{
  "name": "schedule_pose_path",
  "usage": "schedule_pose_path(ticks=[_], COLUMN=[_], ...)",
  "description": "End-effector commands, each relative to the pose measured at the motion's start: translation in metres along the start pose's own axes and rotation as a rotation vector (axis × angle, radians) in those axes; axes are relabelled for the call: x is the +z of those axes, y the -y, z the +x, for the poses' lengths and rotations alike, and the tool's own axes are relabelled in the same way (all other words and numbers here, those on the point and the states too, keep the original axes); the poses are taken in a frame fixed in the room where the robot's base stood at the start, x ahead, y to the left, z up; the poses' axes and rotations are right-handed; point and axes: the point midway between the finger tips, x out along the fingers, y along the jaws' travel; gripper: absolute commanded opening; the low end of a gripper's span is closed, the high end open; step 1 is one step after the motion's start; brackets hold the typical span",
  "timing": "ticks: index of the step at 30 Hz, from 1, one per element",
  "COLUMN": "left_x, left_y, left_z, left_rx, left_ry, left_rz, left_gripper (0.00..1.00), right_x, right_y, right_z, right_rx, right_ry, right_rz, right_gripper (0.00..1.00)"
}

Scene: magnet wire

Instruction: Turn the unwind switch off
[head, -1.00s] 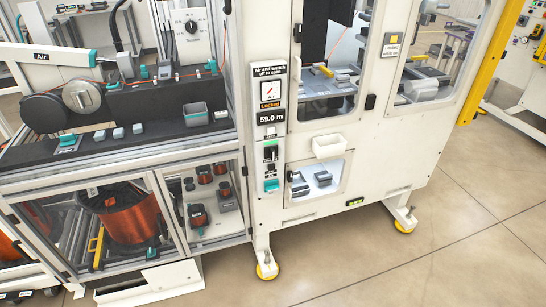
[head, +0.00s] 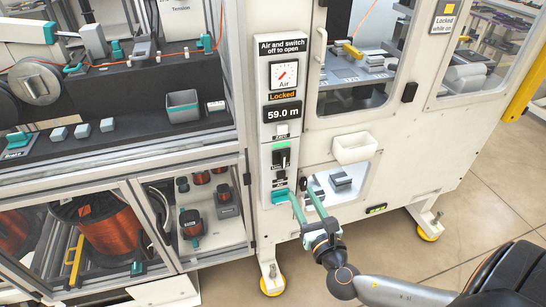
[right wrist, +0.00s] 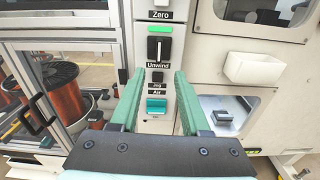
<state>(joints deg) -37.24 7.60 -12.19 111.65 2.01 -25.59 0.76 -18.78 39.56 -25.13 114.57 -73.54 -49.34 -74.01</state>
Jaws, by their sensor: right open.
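The unwind switch (head: 281,157) is a black knob on the white control column, below a lit green bar (head: 281,145). In the right wrist view, the unwind switch (right wrist: 159,48) stands above its "Unwind" label, with a pale upright mark on it. My right gripper (head: 300,192) has green fingers and is open and empty. It is in front of the lower column, below the switch. In the right wrist view, my right gripper (right wrist: 158,78) has its fingers apart, either side of the small jog button (right wrist: 155,76). My left gripper is not in view.
The teal air switch (head: 280,197) is just under the jog button, close to my right fingers. A white open bin (head: 354,148) sticks out to the right of the column. The display (head: 282,113) reads 59.0 m, under "Locked". Glass doors flank the column.

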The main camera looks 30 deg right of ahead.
Motion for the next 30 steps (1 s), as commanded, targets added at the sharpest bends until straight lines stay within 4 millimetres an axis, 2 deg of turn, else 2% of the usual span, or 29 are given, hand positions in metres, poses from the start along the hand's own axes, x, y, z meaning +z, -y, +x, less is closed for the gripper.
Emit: schedule_pose_path(ticks=[5, 8, 21, 24, 30], left_x=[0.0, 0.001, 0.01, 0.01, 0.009], left_y=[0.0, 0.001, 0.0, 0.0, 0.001], left_z=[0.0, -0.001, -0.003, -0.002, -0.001], left_rx=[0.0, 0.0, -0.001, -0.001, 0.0], left_ry=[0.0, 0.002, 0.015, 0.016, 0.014], left_rz=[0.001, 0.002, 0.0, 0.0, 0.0], left_gripper=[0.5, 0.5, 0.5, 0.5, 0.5], right_x=[0.006, 0.006, 0.007, 0.007, 0.007], right_y=[0.0, 0.0, 0.0, 0.0, -0.001], right_z=[0.009, 0.022, 0.102, 0.114, 0.125], right_rx=[0.003, 0.002, 0.001, 0.002, 0.003], right_ry=[0.026, 0.027, 0.024, 0.022, 0.02], right_rz=[-0.045, -0.043, -0.04, -0.039, -0.038], right_gripper=[0.46, 0.46, 0.46, 0.46, 0.46])
